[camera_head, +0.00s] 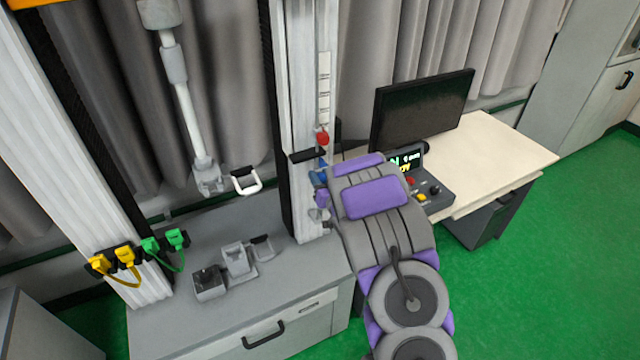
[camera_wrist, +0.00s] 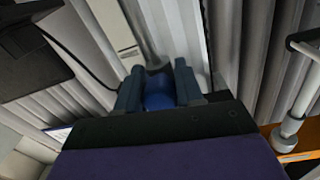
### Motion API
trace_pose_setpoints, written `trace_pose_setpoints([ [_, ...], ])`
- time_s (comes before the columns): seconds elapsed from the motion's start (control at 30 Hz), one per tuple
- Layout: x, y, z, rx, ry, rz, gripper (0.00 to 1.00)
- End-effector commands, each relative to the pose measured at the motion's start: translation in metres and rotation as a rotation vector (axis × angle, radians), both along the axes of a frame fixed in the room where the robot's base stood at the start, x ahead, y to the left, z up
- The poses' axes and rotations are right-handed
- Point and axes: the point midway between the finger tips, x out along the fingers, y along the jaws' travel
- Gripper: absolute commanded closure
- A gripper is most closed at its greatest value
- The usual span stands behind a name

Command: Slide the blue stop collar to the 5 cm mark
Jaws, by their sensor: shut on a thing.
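The blue stop collar (camera_head: 317,177) is on the right upright of the tower (camera_head: 297,120), below a red knob (camera_head: 322,138). In the wrist view the blue collar (camera_wrist: 158,92) sits between the two fingers of my gripper (camera_wrist: 157,88), which is shut on it. In the head view my purple and grey arm reaches the upright from the right and hides part of the collar and fingers. A pale scale strip (camera_head: 323,85) runs up the upright above the red knob; its marks are too small to read.
A grey cabinet top (camera_head: 250,295) holds small grey fixtures (camera_head: 237,258). Yellow (camera_head: 125,257) and green plugs (camera_head: 176,238) hang at the left upright. A desk (camera_head: 510,150) with a monitor (camera_head: 422,105) and control box (camera_head: 425,185) stands close to my arm's right.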

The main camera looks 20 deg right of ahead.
Motion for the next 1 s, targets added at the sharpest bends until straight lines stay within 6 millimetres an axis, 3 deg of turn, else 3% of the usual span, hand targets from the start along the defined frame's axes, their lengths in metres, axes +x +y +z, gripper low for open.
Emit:
trace_pose_setpoints([
  [0.27, 0.0, -0.001, 0.002, 0.001, -0.002, -0.002, 1.0],
  [0.3, 0.0, -0.001, 0.002, 0.001, -0.001, -0.002, 0.62],
  [0.53, 0.0, 0.0, 0.002, 0.001, -0.001, -0.001, 0.4],
  [0.83, -0.001, 0.0, 0.002, 0.0, 0.0, 0.0, 0.39],
  [1.0, -0.016, 0.0, 0.003, 0.0, -0.002, 0.0, 0.39],
])
